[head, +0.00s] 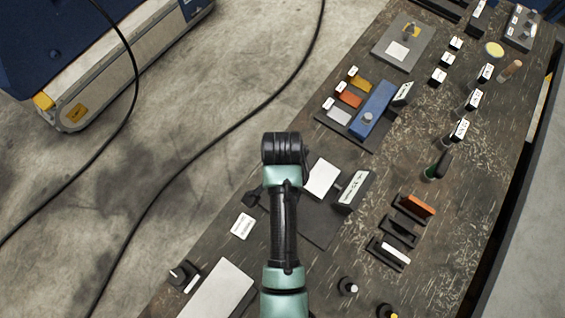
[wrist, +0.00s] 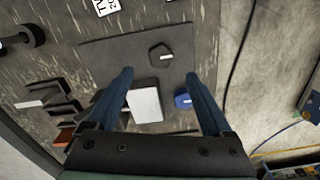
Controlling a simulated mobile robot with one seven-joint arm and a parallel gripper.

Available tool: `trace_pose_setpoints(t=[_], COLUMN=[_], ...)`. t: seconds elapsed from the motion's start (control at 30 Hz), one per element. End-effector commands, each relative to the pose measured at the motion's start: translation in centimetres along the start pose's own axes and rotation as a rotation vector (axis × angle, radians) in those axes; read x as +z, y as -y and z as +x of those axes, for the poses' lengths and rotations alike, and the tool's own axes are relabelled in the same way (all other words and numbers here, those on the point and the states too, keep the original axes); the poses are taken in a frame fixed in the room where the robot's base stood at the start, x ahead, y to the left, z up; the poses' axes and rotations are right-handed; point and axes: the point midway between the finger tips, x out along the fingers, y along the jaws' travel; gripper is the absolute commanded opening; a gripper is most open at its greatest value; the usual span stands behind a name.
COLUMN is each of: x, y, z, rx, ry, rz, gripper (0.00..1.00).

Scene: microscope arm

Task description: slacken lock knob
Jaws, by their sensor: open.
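In the wrist view my gripper (wrist: 158,76) is open and empty, its two blue fingers spread wide. A black six-sided knob (wrist: 160,55) with a pale mark sits on a dark plate (wrist: 115,48), just past the fingertips in the picture. A blue round knob (wrist: 183,99) with a white mark lies near the right finger. A white block (wrist: 145,105) shows between the fingers. I cannot tell for sure which knob is the lock knob. In the head view the dark plate (head: 322,228) and white block (head: 321,178) lie beside my arm, which hides my fingers.
A black labelled block (head: 353,190) stands right of the white block. Slotted black holders (head: 399,234), one with an orange piece (head: 416,205), stand further right. A blue block (head: 375,108) on a tray lies beyond. A label card (head: 242,225) lies near the bench's left edge.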

Motion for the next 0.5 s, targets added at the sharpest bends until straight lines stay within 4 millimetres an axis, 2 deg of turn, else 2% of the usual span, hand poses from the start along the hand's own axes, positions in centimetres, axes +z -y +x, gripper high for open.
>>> trace_pose_setpoints(t=[0.2,0.4,0.5], x=[0.0,-0.1,-0.1], y=[-0.1,0.0,0.1], z=[4.5,7.3,8.1], rx=[0.002,-0.001,-0.002], ry=[0.001,-0.002,-0.002], rz=[-0.001,-0.001,-0.001], gripper=[0.85,0.85,0.85])
